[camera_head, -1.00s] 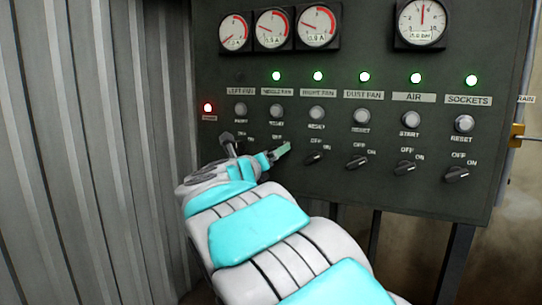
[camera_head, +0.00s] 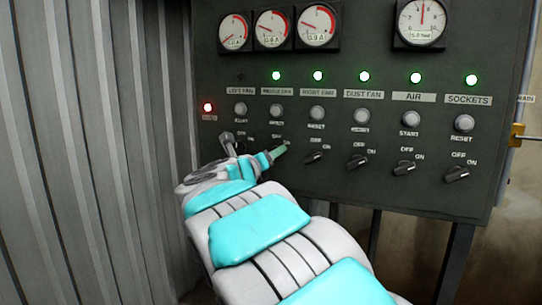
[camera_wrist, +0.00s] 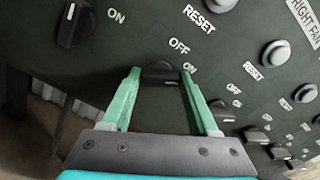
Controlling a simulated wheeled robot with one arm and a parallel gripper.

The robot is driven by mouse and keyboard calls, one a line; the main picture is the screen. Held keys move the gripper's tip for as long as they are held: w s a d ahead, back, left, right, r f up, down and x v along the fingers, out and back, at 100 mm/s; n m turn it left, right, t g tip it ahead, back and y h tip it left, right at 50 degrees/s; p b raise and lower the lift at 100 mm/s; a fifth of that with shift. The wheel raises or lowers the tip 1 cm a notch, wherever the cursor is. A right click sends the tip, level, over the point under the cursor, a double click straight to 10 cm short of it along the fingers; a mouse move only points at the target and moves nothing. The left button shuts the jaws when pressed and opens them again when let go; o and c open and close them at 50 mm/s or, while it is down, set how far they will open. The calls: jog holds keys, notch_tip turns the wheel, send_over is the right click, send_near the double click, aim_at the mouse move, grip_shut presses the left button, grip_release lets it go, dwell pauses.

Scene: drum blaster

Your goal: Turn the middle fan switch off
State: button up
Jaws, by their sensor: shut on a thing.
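The middle fan switch is a dark rotary knob (camera_wrist: 160,75) with OFF and ON printed by it, seen between my fingertips in the wrist view. My gripper (camera_wrist: 160,78) has two green fingers, one on each side of the knob, closed on it. In the head view my gripper (camera_head: 272,156) reaches the panel below the middle fan label (camera_head: 277,91), and my wrist hides most of the switch there. Which way the knob points is hard to tell. The middle fan lamp (camera_head: 276,76) glows green.
The left fan switch (camera_wrist: 75,22) is left of my fingers in the wrist view. The right fan switch (camera_head: 313,157) and several more knobs line the dark control panel (camera_head: 370,25) to the right. The left fan lamp (camera_head: 239,76) is dark. A corrugated wall (camera_head: 90,150) stands at left.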

jog(key=shift+n, duration=0.3)
jog(key=shift+n+p, duration=4.6)
jog(key=shift+n, duration=1.1)
jog(key=shift+f, duration=0.1)
jog(key=o, duration=1.4)
jog(key=shift+b+v, duration=0.4)
jog(key=shift+v, duration=3.55)
